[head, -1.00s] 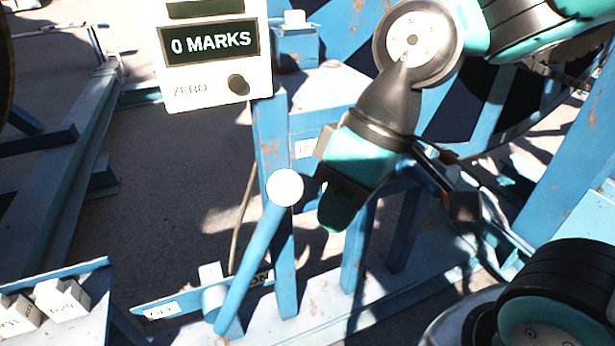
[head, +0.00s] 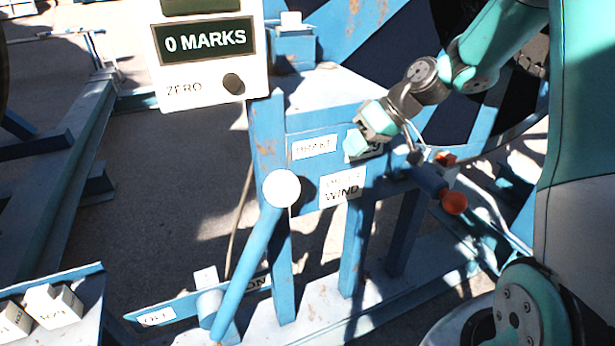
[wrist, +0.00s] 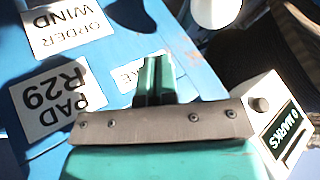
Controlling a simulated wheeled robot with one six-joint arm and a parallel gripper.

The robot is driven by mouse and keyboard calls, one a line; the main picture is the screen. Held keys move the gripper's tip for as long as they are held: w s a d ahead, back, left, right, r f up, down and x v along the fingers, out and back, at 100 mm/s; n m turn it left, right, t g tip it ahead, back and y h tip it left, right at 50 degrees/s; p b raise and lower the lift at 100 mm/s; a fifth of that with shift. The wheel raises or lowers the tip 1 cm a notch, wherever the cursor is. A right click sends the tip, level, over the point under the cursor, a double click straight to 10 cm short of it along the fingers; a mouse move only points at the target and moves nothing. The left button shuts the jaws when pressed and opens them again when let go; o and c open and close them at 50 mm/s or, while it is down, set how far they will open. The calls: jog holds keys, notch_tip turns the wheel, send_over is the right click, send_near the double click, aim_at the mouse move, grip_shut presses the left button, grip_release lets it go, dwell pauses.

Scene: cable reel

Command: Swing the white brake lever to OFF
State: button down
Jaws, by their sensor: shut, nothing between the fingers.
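The brake lever is a blue bar with a white ball knob (head: 281,188) in the head view. It rises from a pivot low on the blue frame and leans right, towards the ON end of its plate. The OFF label (head: 157,317) is at the plate's left end. My gripper (head: 356,142) is shut and empty, up and to the right of the knob and apart from it, in front of the labelled panel. In the wrist view its closed teal fingers (wrist: 155,75) point at the blue panel. A white rounded thing, likely the knob (wrist: 215,10), shows at the top edge.
A counter box (head: 205,50) reading 0 MARKS stands above and left of the lever. A crank with an orange-ended handle (head: 453,202) is right of my gripper. The WIND card (head: 341,188) is on the panel. White blocks (head: 52,306) lie on a tray at lower left.

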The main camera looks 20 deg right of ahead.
jog(key=w+a+f+p, duration=0.2)
jog(key=a+f+p, duration=0.2)
jog(key=a, duration=0.5)
jog(key=shift+a+f+p, duration=0.3)
jog(key=shift+f, duration=1.1)
jog(key=shift+w+r, duration=0.1)
jog(key=shift+w, duration=0.05)
